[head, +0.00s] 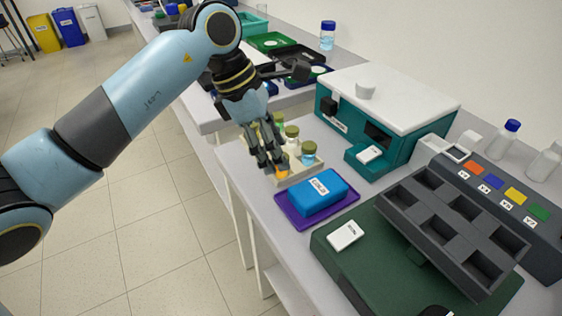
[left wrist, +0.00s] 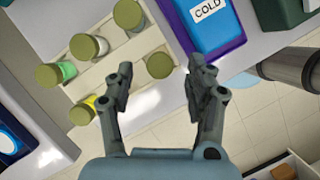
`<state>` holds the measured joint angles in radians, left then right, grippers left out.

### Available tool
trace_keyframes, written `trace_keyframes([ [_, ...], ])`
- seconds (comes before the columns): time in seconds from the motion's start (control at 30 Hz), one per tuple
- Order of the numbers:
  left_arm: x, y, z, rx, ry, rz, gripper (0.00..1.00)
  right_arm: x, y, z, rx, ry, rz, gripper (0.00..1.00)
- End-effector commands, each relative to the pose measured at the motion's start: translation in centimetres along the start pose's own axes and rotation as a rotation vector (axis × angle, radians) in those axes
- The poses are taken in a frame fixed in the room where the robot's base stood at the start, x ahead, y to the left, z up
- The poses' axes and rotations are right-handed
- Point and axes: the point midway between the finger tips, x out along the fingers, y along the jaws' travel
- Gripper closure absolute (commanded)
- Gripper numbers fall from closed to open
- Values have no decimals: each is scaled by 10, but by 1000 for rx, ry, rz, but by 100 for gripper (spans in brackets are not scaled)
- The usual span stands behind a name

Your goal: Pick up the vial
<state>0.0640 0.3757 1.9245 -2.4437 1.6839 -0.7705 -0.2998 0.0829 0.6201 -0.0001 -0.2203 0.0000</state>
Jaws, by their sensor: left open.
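Several vials with olive caps stand in a pale rack (left wrist: 118,55); one capped vial (head: 309,150) shows clearly at the rack's right in the head view. In the left wrist view one vial has green contents (left wrist: 55,73) and another yellow (left wrist: 86,108). My left gripper (head: 270,164) is open over the rack's near side, fingers pointing down. In the left wrist view its fingertips (left wrist: 160,70) lie on either side of one olive cap (left wrist: 159,65); I cannot tell whether they touch it. The fingers partly hide the rack in the head view. My right gripper is not in view.
A blue COLD block (head: 316,193) lies on a purple tray (head: 289,218) close to the rack. A teal box with a white lid (head: 390,95) stands behind. A dark sloped rack (head: 450,225) stands on the right. The bench edge is close to the rack.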

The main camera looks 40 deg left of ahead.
Motion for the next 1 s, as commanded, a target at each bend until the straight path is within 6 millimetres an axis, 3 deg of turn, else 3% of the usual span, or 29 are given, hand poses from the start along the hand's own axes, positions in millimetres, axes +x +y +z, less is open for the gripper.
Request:
trace_keyframes([
  [0.2,25,0,1,-1,0,-1,45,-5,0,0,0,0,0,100],
  [0.43,27,0,0,0,0,1,45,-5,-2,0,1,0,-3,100],
  [0.83,27,0,1,0,0,1,96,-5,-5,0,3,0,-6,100],
  [1.0,27,0,1,0,0,1,96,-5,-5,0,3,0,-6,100],
])
